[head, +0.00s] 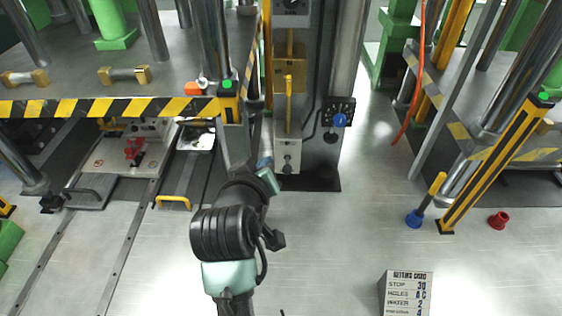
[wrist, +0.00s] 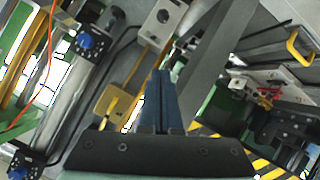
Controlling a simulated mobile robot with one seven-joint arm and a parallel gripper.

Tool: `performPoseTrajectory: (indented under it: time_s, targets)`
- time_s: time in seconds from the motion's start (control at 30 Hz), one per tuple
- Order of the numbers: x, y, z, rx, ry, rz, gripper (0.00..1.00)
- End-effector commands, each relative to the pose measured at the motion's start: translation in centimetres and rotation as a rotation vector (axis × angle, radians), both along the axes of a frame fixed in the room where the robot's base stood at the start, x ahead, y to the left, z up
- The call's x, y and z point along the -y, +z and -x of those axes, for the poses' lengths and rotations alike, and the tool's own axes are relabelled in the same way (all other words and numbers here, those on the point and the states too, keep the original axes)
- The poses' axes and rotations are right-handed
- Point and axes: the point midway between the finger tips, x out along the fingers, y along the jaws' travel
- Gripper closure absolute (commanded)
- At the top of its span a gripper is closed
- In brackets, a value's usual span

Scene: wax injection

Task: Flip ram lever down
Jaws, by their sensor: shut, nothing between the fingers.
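The lever I take for the ram lever (head: 289,92) has a yellow handle. It stands upright on the grey column in the head view, above a pale switch box (head: 287,155). In the wrist view the lever (wrist: 147,60) shows as a thin yellow bar between a yellow block (wrist: 113,101) and the pale box (wrist: 164,20). My gripper (head: 264,163) is left of the pale box and lower than the lever in the head view, apart from the lever. In the wrist view its dark blue fingers (wrist: 160,100) are together with nothing between them.
A dial with a blue knob (head: 339,119) is right of the pale box. A yellow-black striped press edge (head: 120,107) lies left of my arm. A sign block (head: 405,292) stands at the lower right. Open floor lies between the column and the right-hand machine.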

Motion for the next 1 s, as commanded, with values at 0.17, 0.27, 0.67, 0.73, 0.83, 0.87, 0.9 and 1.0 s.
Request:
performPoseTrajectory:
  time_s: [0.17,0.27,0.67,0.73,0.83,0.87,0.9,1.0]
  targets:
    - [0.1,-0.4,-0.9,-0.001,-0.001,-0.001,1.0]
    - [0.3,-1.0,-2.1,-0.002,-0.001,-0.001,1.0]
    - [1.0,-3.8,-7.6,0.0,-0.002,-0.001,1.0]
    - [1.1,-4.3,-8.4,-0.001,-0.003,-0.001,1.0]
    - [1.6,-5.4,-8.6,-0.004,-0.003,-0.001,1.0]
    - [1.9,-5.8,-8.4,-0.005,-0.003,0.0,1.0]
    - [2.1,-6.3,-8.3,-0.003,-0.002,0.0,1.0]
    - [2.6,-7.2,-8.0,-0.003,-0.002,-0.001,1.0]
